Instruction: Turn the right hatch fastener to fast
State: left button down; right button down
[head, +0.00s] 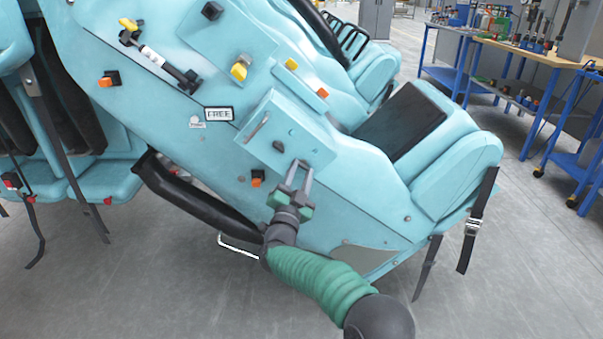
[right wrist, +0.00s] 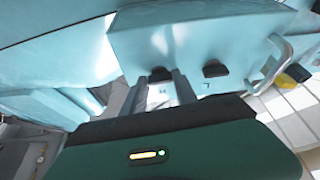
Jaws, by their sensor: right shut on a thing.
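A pale blue hatch box (head: 270,143) sticks out from the side of the coaster car. My right gripper (head: 298,168) reaches up from below to its front face, at the right half. Its two grey fingers are shut on the right hatch fastener, a small dark knob (right wrist: 160,75) that shows between the fingertips in the right wrist view. The fingers hide part of it, and I cannot read how it is turned. The left fastener, another dark knob (head: 278,146), is free; it also shows in the right wrist view (right wrist: 214,70). My left gripper is not in view.
A bar handle (head: 257,127) sits left of the fasteners. A sign reading FREE (head: 219,114) is on the car's side. An orange-topped switch (head: 257,180) is just left of my gripper. Blue workbenches (head: 500,45) stand at the far right, with bare floor between.

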jog(key=shift+a+f+m+g, duration=0.2)
jog(key=shift+m+g, duration=0.1)
jog(key=shift+m, duration=0.5)
jog(key=c, duration=1)
grip_release()
jog(key=shift+o, duration=0.2)
jog(key=shift+r, duration=0.1)
jog(key=p+v, duration=0.4)
jog(key=v, duration=1.2)
jog(key=shift+s+a+f, duration=0.25)
jog(key=shift+a+f, duration=0.05)
jog(key=shift+f, duration=0.05)
